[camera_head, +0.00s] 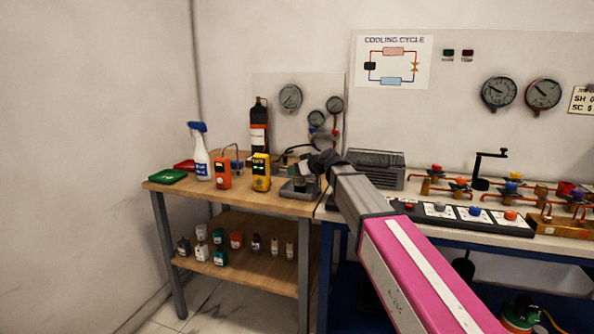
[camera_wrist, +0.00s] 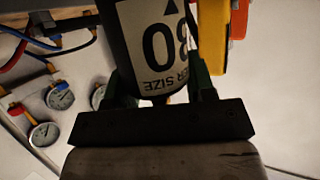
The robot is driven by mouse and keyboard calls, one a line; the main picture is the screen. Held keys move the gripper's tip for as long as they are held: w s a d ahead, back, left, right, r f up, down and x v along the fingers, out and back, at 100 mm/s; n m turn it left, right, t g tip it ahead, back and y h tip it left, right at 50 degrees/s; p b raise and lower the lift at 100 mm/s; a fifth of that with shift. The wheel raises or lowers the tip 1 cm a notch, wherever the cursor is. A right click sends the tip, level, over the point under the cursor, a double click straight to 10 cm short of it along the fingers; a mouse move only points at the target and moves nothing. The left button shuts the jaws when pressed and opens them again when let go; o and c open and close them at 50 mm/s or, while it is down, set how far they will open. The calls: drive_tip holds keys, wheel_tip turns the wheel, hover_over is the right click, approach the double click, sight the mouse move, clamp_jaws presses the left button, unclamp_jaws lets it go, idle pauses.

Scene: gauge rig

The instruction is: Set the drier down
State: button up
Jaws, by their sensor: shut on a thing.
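The drier (camera_wrist: 158,45) is a dark cylinder with a pale printed label, seen close in the wrist view. My gripper (camera_wrist: 162,82) is shut on it, with one dark green finger on each side. In the head view my gripper (camera_head: 312,166) is over the right end of the wooden bench (camera_head: 228,193), above a small grey flat-topped device (camera_head: 290,194). There the drier is small and partly hidden by my arm. I cannot tell whether it touches anything beneath.
A spray bottle (camera_head: 201,155), orange meter (camera_head: 223,171), yellow meter (camera_head: 261,172) and green tray (camera_head: 167,177) stand left of my gripper. A black-and-red cylinder (camera_head: 259,128) stands behind. Right are a grey box (camera_head: 375,168) and valve bench (camera_head: 470,212).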

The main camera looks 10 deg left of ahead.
drive_tip(key=o, duration=1)
drive_tip(key=shift+o, duration=0.2)
drive_tip(key=v, duration=1.2)
